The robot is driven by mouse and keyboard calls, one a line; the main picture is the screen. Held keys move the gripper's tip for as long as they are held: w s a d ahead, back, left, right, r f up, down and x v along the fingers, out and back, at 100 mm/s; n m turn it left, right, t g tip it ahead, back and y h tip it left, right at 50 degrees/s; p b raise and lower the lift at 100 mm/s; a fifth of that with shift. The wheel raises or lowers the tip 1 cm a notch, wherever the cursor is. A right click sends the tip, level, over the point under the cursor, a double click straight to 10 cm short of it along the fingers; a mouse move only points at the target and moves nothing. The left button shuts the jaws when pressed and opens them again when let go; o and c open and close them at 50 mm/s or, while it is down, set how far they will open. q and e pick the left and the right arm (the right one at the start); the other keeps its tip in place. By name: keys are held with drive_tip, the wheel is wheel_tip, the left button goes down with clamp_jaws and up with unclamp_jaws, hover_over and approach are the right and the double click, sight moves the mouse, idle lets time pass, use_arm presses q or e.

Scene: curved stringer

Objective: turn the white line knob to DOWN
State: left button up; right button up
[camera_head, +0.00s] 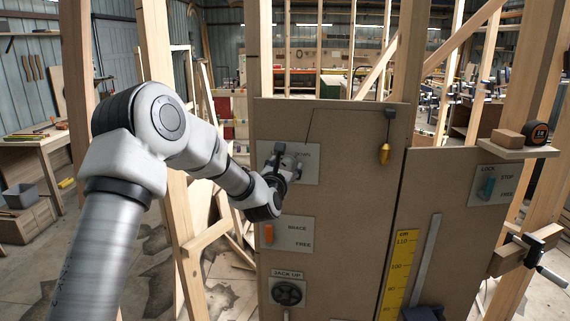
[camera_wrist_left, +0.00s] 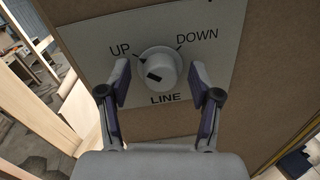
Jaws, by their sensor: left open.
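The white line knob (camera_wrist_left: 160,66) sits on a pale plate (camera_wrist_left: 225,78) marked UP, DOWN and LINE. A dark mark on the knob's face lies towards its lower left, away from the DOWN label. My left gripper (camera_wrist_left: 160,78) is open, with one finger on each side of the knob and a visible gap on both sides. In the head view my left gripper (camera_head: 289,165) is in front of the upper left plate (camera_head: 309,172) and hides most of the knob. My right gripper does not show.
On the same brown board (camera_head: 345,210) are an orange brake handle (camera_head: 268,234) and a dark jack-up wheel (camera_head: 287,292) below, and a hanging brass plumb bob (camera_head: 384,153) to the right. A teal lock handle (camera_head: 487,187) is farther right. Wooden posts flank the board.

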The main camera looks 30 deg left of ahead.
use_arm(q)
drive_tip(key=c, duration=1.2)
drive_tip(key=shift+o, duration=0.2)
